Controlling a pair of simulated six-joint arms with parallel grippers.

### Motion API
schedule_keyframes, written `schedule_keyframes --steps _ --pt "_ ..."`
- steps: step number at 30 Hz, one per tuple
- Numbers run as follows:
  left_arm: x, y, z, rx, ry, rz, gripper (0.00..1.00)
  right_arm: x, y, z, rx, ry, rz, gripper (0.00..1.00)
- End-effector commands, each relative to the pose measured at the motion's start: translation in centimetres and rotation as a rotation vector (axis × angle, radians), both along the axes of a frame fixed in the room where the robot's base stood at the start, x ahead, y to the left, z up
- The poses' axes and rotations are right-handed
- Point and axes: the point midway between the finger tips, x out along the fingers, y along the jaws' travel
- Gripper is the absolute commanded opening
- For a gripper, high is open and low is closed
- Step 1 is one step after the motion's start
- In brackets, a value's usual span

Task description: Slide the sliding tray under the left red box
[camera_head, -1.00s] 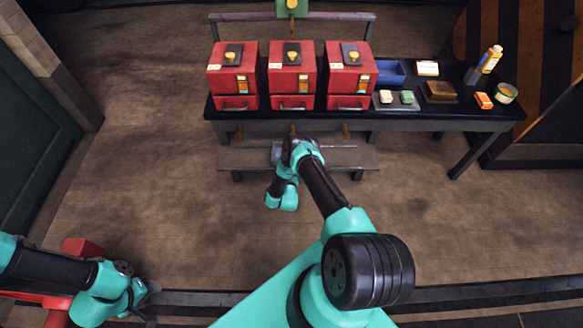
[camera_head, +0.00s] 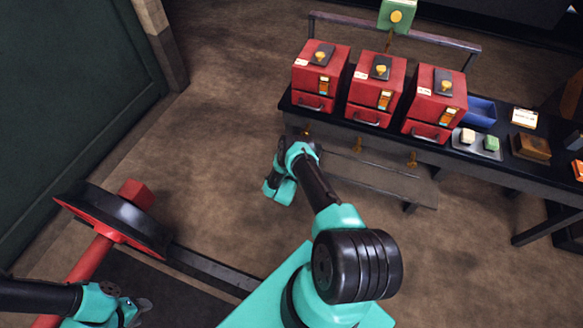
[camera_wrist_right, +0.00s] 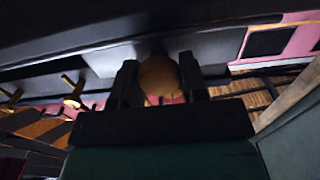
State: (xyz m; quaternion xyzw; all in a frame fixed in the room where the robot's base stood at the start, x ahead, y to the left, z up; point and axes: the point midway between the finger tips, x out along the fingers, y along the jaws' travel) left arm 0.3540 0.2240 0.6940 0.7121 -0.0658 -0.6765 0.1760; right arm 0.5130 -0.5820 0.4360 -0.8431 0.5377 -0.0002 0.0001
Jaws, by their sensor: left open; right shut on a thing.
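Three red boxes stand in a row on the dark table; the left red box (camera_head: 320,76) is at its left end. My right gripper (camera_head: 312,147) is low in front of the table, below the left red box, over the left end of a low grey bench. In the right wrist view its fingers are shut on a round brown knob (camera_wrist_right: 159,78). The sliding tray is mostly hidden by my gripper, and I cannot make out its outline. My left gripper (camera_head: 137,304) is open and empty at the lower left.
A blue bin (camera_head: 480,111) and small blocks are at the right. A red-and-black wheel (camera_head: 112,222) stands at the left. The floor between is clear.

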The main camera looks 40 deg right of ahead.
Motion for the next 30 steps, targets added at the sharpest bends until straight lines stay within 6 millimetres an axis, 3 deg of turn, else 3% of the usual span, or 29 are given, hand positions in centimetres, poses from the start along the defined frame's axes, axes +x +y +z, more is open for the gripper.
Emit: schedule_keyframes --steps 13,14,15,21,30 --pt "0.00 -0.01 0.00 0.000 0.000 0.000 0.43 0.07 -0.15 -0.02 0.002 0.000 -0.003 0.00" --pt "0.00 0.00 0.00 0.000 0.000 0.000 0.43 0.09 -0.15 -0.02 0.002 0.000 -0.002 0.43" --pt "0.00 0.00 0.00 0.000 0.000 0.000 0.43 0.10 -0.15 -0.01 0.002 0.000 -0.002 0.47" --pt "0.00 0.00 0.00 0.000 0.000 0.000 0.43 0.00 -0.22 0.00 0.001 0.000 -0.005 0.64" --pt "0.00 0.00 0.00 0.000 0.000 0.000 0.43 -0.20 -0.07 -0.02 0.001 0.000 -0.008 0.64"
